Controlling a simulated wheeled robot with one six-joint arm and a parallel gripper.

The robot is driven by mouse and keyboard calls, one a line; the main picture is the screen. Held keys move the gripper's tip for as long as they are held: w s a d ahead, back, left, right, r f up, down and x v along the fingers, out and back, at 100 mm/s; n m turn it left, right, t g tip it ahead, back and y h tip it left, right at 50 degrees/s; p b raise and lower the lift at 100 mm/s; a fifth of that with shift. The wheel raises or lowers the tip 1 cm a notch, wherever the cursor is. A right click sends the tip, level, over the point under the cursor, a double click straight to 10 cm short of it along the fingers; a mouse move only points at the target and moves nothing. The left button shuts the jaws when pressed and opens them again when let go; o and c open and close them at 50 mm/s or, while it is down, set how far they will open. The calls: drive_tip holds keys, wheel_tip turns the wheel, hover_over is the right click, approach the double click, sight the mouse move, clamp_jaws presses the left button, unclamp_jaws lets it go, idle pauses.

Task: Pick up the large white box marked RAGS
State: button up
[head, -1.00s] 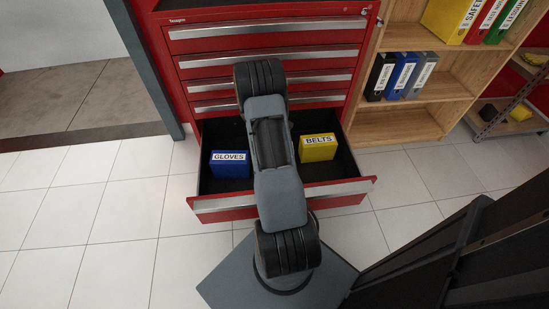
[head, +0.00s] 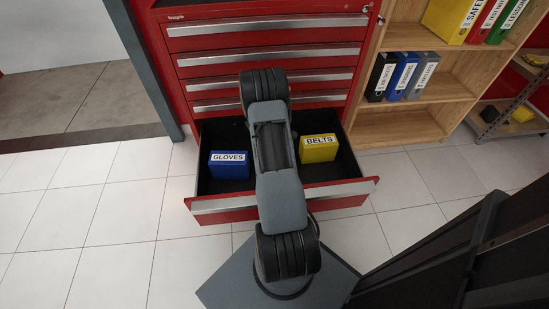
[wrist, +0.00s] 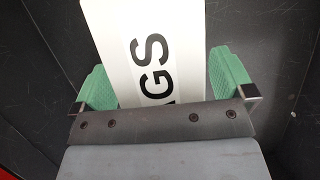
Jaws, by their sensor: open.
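The large white box (wrist: 130,40) fills the upper middle of the wrist view. Part of its black lettering shows, reading "AGS". My gripper (wrist: 165,82) is open, with one green finger on each side of the box. A gap shows between the right finger and the box; the left finger is close to the box's left edge, and I cannot tell if it touches. In the head view my arm hides the box and the gripper.
The open bottom drawer (head: 240,203) of the red cabinet also holds a blue GLOVES box (head: 229,165) at left and a yellow BELTS box (head: 318,148) at right. A wooden shelf (head: 400,127) with binders stands to the right. The floor at left is clear.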

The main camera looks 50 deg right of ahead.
drive_tip(key=shift+f, duration=0.2)
drive_tip(key=shift+c, duration=0.4)
drive_tip(key=c, duration=1)
